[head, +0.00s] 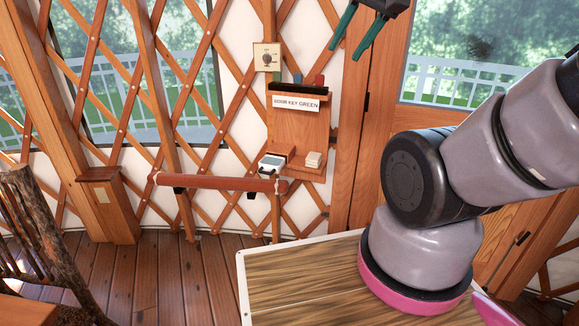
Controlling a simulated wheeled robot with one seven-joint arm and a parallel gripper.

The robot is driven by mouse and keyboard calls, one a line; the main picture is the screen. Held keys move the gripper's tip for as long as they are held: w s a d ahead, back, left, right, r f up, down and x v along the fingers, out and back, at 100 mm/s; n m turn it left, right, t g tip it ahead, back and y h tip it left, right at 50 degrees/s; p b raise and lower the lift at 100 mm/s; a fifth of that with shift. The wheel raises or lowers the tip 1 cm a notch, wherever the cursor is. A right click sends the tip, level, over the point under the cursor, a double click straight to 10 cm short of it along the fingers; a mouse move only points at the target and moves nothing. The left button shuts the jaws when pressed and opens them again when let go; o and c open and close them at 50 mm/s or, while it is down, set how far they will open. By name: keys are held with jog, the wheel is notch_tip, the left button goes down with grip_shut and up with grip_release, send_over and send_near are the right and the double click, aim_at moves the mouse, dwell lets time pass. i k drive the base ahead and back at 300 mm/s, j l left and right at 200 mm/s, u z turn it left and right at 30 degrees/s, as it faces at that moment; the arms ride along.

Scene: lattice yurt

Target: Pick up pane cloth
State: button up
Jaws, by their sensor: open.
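A small folded cream-white cloth (314,159), which looks like the pane cloth, lies on the right part of the low ledge of a wooden wall rack (299,131). My gripper (345,53) is at the top of the head view, above and to the right of the rack. Its two teal fingers point down and are apart, with nothing between them. The gripper is well clear of the cloth. The window pane (455,35) on the right carries a dark smudge (481,47).
A white device (271,163) sits left of the cloth. Above are a "DOOR KEY GREEN" sign (296,103), several coloured items and a dial plate (267,58). A reddish rail (215,183) runs in front, at lower left. A rustic chair (50,240) stands left. Bare floor (175,280) lies between.

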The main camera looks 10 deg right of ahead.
aim_at(313, 160)
jog(key=i+l+u, duration=0.35)
jog(key=l, duration=0.3)
jog(key=i+l+u, duration=0.2)
jog(key=l, duration=0.2)
